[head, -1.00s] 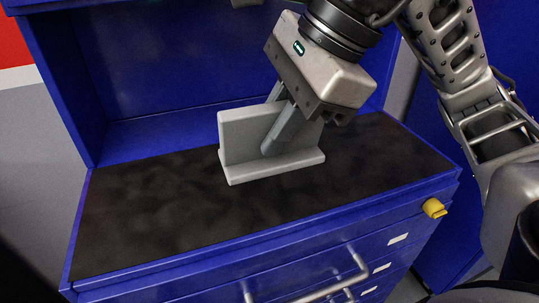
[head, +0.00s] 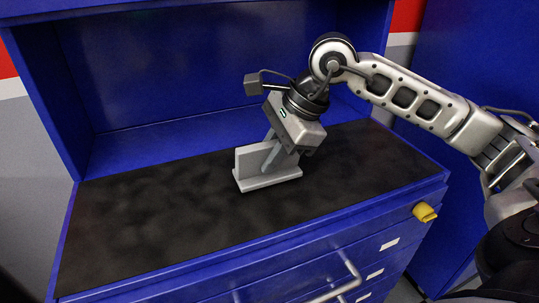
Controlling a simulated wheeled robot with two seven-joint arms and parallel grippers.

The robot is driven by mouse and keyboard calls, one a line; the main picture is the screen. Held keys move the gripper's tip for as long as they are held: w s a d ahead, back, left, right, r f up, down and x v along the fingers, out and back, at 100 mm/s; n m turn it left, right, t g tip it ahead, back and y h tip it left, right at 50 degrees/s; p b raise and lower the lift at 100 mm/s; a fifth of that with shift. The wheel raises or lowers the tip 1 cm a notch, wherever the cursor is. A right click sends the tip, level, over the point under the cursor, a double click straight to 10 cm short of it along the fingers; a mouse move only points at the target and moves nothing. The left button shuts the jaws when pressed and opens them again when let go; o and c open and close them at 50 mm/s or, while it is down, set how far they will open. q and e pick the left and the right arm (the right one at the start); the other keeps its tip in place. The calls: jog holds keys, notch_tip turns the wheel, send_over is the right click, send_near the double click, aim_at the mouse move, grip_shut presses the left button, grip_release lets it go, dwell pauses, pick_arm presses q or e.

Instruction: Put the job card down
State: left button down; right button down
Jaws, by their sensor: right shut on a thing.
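The job card (head: 250,162) is a grey upright plate on a flat grey foot. It stands upright, with its foot on or just above the dark top (head: 150,230) of the blue cabinet; I cannot tell whether they touch. My right gripper (head: 276,163) reaches down from above, shut on the card's plate with a finger across its near face. The right part of the plate is hidden behind the gripper. My left gripper is not in view.
The blue cabinet has back and side panels (head: 200,60) around the worktop. Drawers with a handle (head: 335,285) and a yellow piece (head: 424,212) are on its front. The worktop is clear left and right of the card.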

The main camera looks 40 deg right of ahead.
jog(key=shift+f, duration=0.25)
jog(key=shift+f, duration=0.2)
jog(key=c, duration=1.4)
grip_release()
